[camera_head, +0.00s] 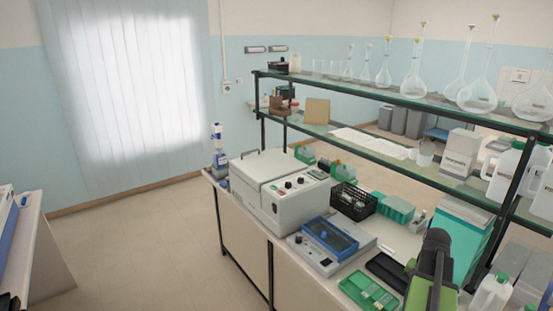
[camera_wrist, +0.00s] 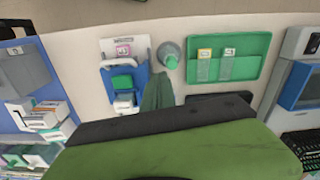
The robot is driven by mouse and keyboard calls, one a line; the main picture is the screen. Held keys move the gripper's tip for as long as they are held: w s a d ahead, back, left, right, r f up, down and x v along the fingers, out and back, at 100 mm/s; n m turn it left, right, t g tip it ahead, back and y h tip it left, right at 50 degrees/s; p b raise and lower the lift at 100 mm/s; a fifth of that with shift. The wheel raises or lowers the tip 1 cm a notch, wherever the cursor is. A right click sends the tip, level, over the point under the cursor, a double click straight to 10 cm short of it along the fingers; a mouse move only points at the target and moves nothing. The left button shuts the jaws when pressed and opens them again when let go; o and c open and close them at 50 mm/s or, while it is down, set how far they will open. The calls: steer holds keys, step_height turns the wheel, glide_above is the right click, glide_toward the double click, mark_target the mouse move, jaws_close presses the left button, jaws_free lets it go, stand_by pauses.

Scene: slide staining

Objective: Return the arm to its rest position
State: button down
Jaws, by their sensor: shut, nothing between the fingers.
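My gripper, dark-edged and green, fills the bottom of the wrist view (camera_wrist: 160,122). It is shut and holds nothing. My green and black arm (camera_head: 433,270) shows at the lower right of the head view, above the bench. The gripper is apart from the objects below it. A green tray (camera_wrist: 264,46) with two labelled slides (camera_wrist: 204,66) lies on the bench in the wrist view. The tray also shows at the bottom of the head view (camera_head: 352,283), left of my arm.
A white-grey machine (camera_head: 262,180), a blue-lidded device (camera_head: 330,236) and a black basket (camera_head: 352,201) stand on the bench. A glass shelf (camera_head: 400,98) with flasks runs above its back. Bottles (camera_head: 491,293) stand right of my arm. The floor (camera_head: 130,235) at left is clear.

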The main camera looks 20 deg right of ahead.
steer(key=w+a+f+n+b, duration=0.2)
steer(key=w+a, duration=0.5)
steer(key=a, duration=0.3)
steer(key=w+a+f+n+b, duration=0.1)
steer(key=w+a+f+n, duration=0.15)
steer(key=w+a, duration=0.6)
steer(key=a+f+n+b, duration=0.1)
steer(key=a+n, duration=0.3)
steer(key=a, duration=0.9)
steer(key=a+f+n+b, duration=0.2)
steer(key=a+n, duration=0.2)
steer(key=a, duration=1)
steer(key=shift+s+a, duration=0.3)
steer(key=shift+s, duration=0.1)
steer(key=shift+s, duration=0.15)
